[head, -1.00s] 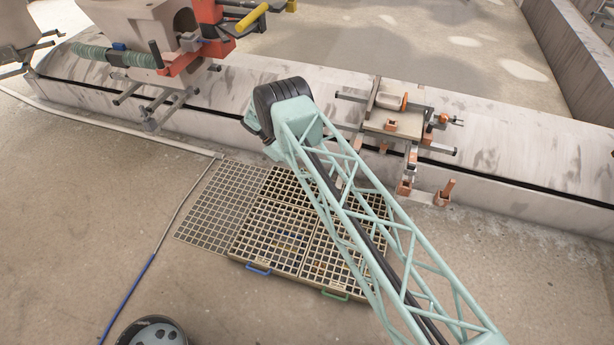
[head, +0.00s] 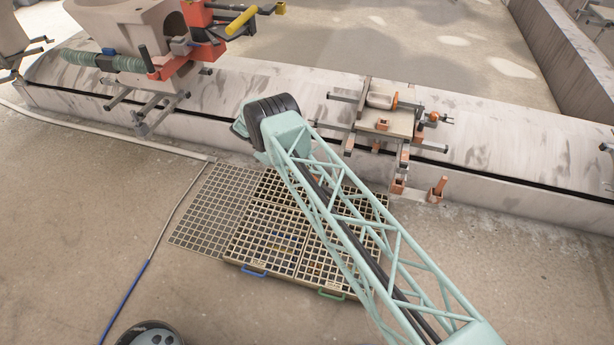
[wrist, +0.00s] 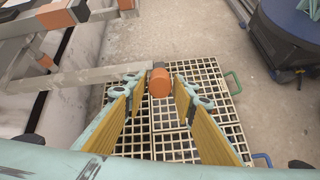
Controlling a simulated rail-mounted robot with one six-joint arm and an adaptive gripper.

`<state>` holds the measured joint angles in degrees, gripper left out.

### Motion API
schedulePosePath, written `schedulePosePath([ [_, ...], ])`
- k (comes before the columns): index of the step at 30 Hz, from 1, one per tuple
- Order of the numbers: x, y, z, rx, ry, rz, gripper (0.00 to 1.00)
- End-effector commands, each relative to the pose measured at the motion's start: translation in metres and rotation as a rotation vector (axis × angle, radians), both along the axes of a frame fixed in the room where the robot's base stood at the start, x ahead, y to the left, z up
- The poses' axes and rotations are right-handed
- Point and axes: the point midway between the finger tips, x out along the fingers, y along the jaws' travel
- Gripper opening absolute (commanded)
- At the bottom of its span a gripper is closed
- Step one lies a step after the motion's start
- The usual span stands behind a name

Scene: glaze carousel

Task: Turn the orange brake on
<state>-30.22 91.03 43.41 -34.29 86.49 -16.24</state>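An orange round knob (wrist: 159,83) sits at the end of a grey bar (wrist: 95,78) in the wrist view. My gripper (wrist: 157,88) is open, with its two yellow-padded fingers on either side of the knob and visible gaps between. I cannot tell how deep the knob sits between the fingertips. In the head view, a carriage (head: 385,121) on the rail carries several orange parts, among them an upright orange handle (head: 437,189) at its near right. I cannot tell which of them is the knob. My arm hides the gripper in the head view.
Floor gratings (head: 287,238) with a blue and a green handle lie below the rail (head: 275,128). A second carriage with a red-orange bracket (head: 180,62) stands on the rail at left. A hose (head: 127,293) lies on the floor.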

Motion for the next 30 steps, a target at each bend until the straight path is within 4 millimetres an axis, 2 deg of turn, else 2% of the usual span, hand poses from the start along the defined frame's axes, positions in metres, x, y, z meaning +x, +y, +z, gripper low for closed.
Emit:
schedulePosePath([
  [2, 0.0, 0.0, 0.0, 0.0, 0.0, 0.0, 0.32],
  [17, 0.001, 0.004, 0.004, -0.001, 0.0, 0.0, 0.32],
  [30, 0.009, 0.039, 0.032, 0.001, -0.001, 0.001, 0.32],
])
